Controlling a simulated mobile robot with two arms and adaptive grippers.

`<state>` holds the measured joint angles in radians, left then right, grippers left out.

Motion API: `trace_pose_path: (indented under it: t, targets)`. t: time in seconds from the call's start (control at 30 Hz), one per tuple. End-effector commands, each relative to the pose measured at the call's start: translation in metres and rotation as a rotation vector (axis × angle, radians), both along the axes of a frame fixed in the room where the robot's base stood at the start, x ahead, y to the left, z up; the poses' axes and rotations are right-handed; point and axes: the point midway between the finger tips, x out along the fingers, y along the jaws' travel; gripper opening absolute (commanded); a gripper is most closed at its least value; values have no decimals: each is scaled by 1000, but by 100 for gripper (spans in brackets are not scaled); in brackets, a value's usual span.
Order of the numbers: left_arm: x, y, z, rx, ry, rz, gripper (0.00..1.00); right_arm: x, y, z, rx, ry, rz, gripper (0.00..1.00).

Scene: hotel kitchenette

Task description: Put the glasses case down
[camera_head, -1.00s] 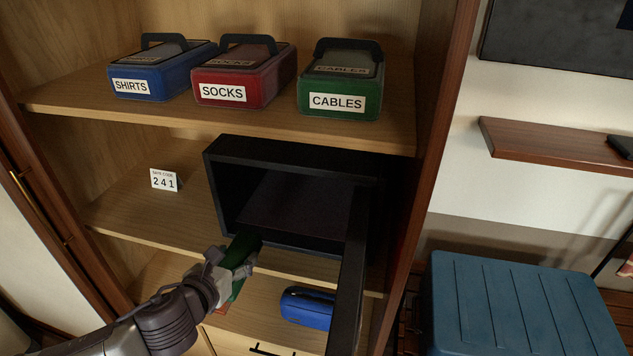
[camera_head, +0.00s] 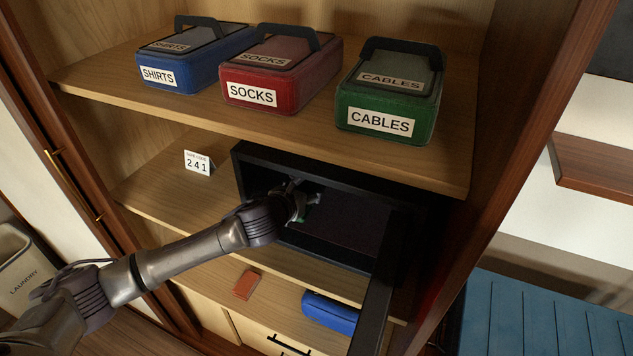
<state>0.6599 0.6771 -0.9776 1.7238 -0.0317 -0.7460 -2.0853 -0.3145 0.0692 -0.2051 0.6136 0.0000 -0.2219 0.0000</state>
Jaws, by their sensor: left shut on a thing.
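My left gripper (camera_head: 300,200) reaches into the open black safe (camera_head: 335,172) on the middle shelf. I cannot tell whether the case touches the safe floor. The safe door (camera_head: 374,300) stands open toward me on the right. My right gripper is not in view.
A blue case (camera_head: 330,311) and a small orange-brown item (camera_head: 244,285) lie on the lower shelf. A code card (camera_head: 198,163) reading 241 stands left of the safe. Boxes labelled SHIRTS (camera_head: 190,62), SOCKS (camera_head: 280,75) and CABLES (camera_head: 390,95) fill the upper shelf.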

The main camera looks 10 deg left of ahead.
Motion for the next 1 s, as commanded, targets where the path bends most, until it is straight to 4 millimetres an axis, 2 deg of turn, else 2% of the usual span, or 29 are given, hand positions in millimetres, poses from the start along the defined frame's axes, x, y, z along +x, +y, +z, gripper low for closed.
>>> trace_pose_path:
  t: [0.03,0.1,0.3,0.43,0.63,0.97,1.0]
  targets:
    - [14,-3,4,-3,-2,2,22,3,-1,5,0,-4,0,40]
    - [28,-7,3,-3,-2,0,22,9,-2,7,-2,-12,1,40]
    - [50,-10,1,-1,-1,-1,22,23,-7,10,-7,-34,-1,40]
    - [51,-11,-7,-2,2,0,22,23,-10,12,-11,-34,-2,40]
    - [50,-11,-34,-2,3,0,22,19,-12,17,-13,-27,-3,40]
    - [51,-10,-38,1,0,-1,22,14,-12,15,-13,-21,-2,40]
    - [50,-10,-39,1,1,-1,61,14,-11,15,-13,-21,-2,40]
